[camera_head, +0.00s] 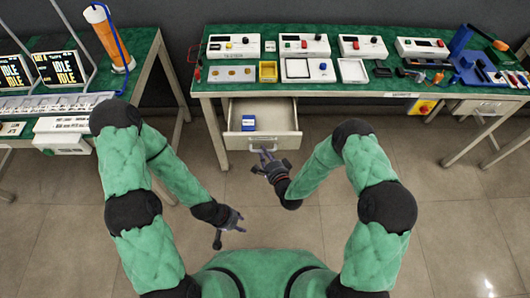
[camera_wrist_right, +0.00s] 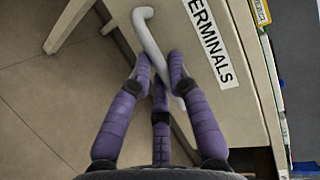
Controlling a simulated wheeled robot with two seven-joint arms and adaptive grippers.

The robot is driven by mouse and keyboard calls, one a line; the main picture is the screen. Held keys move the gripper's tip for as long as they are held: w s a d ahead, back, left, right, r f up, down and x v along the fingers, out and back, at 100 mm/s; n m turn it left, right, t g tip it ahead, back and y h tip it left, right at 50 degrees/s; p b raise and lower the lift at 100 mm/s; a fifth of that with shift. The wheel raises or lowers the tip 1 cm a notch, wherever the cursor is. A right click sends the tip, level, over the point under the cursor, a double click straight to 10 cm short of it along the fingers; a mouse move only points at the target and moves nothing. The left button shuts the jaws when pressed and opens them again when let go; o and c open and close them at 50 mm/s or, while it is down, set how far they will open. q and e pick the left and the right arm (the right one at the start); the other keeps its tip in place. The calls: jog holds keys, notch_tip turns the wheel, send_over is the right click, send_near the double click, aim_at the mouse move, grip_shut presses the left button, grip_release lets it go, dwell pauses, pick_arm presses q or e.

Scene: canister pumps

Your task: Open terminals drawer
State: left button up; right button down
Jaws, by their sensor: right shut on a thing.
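The terminals drawer (camera_head: 284,118) stands pulled out from under the right-hand table, with a blue box (camera_head: 248,122) inside. In the right wrist view its pale front (camera_wrist_right: 232,100) carries a "TERMINALS" label (camera_wrist_right: 208,38) and a grey bar handle (camera_wrist_right: 146,32). My right gripper (camera_head: 266,157) is at the drawer front. In the wrist view its purple fingers (camera_wrist_right: 160,72) are shut around the handle, which passes between them. My left gripper (camera_head: 231,227) hangs lower, over the floor, apart from the drawer. Its fingers are spread and empty.
The green-topped table (camera_head: 225,85) above the drawer holds white boxes, trays and a blue fixture (camera_head: 465,60). A second table (camera_head: 140,50) at left carries screens and an orange cylinder (camera_head: 108,38). The tiled floor in front of the drawer is clear apart from my arms.

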jog(key=c, duration=1.1)
grip_release()
jog(key=shift+c, duration=0.2)
jog(key=v, duration=1.2)
